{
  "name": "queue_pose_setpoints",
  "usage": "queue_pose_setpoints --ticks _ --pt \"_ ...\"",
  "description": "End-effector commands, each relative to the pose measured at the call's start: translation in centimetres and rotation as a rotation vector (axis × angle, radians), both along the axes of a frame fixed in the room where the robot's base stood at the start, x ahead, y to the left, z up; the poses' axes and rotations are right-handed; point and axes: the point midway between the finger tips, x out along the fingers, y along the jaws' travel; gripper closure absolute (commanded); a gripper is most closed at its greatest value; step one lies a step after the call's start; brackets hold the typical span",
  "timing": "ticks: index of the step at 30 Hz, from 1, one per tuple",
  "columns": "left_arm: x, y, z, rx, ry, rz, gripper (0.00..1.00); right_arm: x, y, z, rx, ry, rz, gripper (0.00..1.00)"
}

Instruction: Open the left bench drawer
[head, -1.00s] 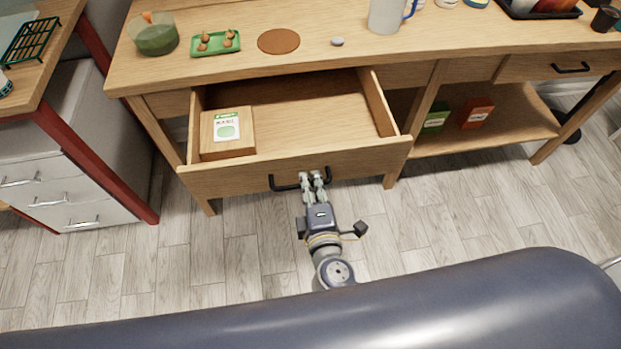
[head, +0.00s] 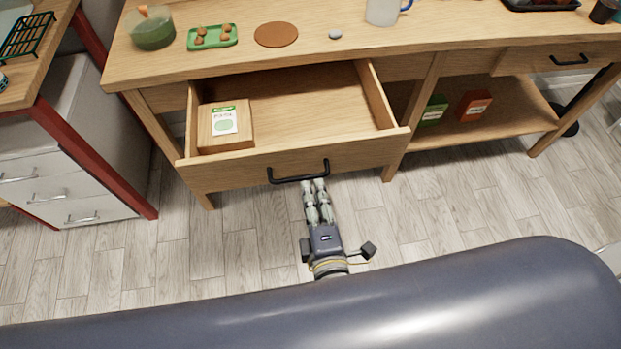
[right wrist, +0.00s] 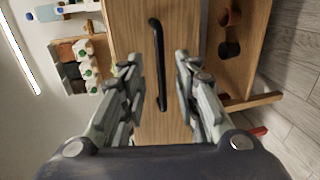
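The left bench drawer (head: 225,174) is pulled well out of the wooden bench, with its inside showing in the head view. A box with a white and green label (head: 225,128) lies in its left part. The black bar handle (head: 285,181) is on the drawer front; it also shows in the right wrist view (right wrist: 159,55). My right gripper (head: 313,184) is just in front of the handle, apart from it. In the right wrist view its fingers (right wrist: 160,75) are spread and empty, with the handle beyond them. My left gripper is not in view.
A closed drawer (head: 540,62) is at right. A grey cabinet (head: 60,190) stands left.

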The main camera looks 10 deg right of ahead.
Motion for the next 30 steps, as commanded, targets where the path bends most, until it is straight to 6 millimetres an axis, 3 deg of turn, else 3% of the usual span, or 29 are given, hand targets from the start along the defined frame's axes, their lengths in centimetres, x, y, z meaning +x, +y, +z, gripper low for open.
queue_pose_setpoints --ticks 3,9,30 --pt "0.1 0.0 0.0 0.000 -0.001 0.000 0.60 -2.5 0.0 0.4 -0.002 0.002 0.001 0.71" --pt "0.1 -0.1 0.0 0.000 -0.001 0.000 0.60 -4.8 0.0 1.0 -0.001 0.000 0.000 0.71" --pt "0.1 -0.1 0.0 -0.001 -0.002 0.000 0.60 -5.3 0.0 1.0 0.000 0.002 0.000 0.71"
